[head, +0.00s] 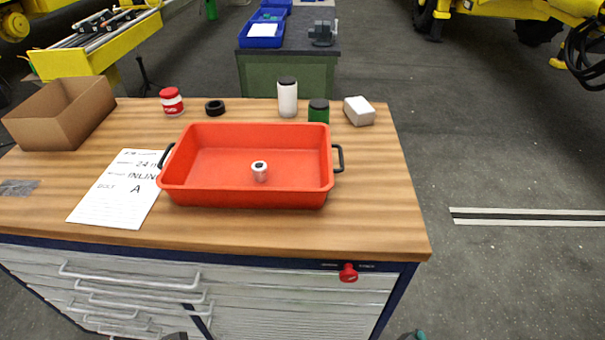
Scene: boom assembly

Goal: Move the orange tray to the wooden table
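The orange-red tray (215,195) sits flat on the wooden table (370,225), near the middle. It has a black handle at its left end and another at its right end (339,158). A small whitish cylindrical part with a dark hole (260,171) stands inside the tray. Neither gripper can be made out. Only small dark slivers show at the bottom edge, left and right of centre, and I cannot tell what they are. Nothing is seen touching the tray.
Behind the tray are a red-and-white can (171,101), a black ring (214,107), a white bottle (287,98), a green can (318,111) and a white box (359,111). A cardboard box (60,115) and a paper sheet (118,190) lie left. The table's right front is clear.

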